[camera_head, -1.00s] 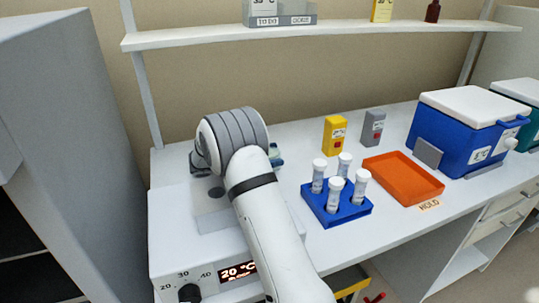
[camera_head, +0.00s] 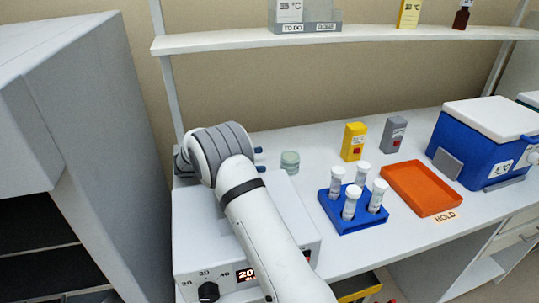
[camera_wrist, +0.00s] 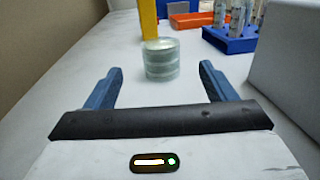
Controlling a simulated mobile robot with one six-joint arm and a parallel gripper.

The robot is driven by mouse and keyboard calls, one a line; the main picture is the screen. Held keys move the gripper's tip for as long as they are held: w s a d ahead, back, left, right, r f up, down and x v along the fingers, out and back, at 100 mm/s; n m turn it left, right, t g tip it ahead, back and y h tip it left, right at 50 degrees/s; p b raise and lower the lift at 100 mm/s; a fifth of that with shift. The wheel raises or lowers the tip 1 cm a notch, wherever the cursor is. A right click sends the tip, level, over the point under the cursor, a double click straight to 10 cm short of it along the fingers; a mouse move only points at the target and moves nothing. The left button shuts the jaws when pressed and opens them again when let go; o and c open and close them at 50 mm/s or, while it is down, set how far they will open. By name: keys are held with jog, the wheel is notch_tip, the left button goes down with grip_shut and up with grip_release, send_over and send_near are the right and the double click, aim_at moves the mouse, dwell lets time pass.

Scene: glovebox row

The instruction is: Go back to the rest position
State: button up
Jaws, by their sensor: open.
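My arm reaches over a white heating device (camera_head: 290,225) on the bench in the head view. My gripper (camera_wrist: 160,88) shows in the wrist view with its two blue fingers spread wide and nothing between them. In the head view the fingertips (camera_head: 259,160) just show past my wrist. A short stack of clear round dishes (camera_wrist: 161,60) stands on the bench a little beyond the fingers. The stack also shows in the head view (camera_head: 290,162), apart from the gripper.
A blue rack (camera_head: 345,219) with several capped tubes, an orange tray (camera_head: 421,188) by a HOLD label, a yellow box (camera_head: 353,142), a grey box (camera_head: 393,134) and a blue cooler (camera_head: 480,150) stand to the right. A shelf (camera_head: 350,38) runs above. A grey cabinet (camera_head: 70,120) is at left.

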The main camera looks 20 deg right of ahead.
jog(key=shift+w+a, duration=0.1)
jog(key=shift+a, duration=0.45)
